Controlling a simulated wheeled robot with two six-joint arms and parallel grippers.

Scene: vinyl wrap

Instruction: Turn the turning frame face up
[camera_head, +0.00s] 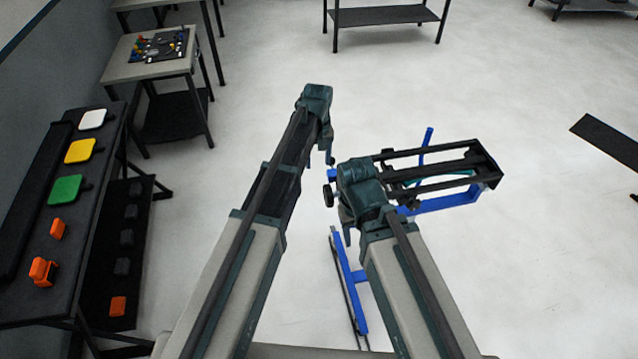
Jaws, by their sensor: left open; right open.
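The turning frame (455,203) stands right of centre. It has blue bars and dark parallel rails joined by a dark end piece, with a teal strip between the rails. Which side is its face cannot be told. My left gripper (329,158) hangs down from the end of the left arm, left of the frame and apart from the rails. My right gripper (346,234) points down beside the frame's lower left side; whether it touches the frame cannot be told. Both are open, and no held thing shows. My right arm hides the frame's left part.
A dark bench (62,215) along the left wall holds white, yellow, green and orange tools. A small table (125,72) with a board stands behind it. A dark-topped table (380,16) is at the back.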

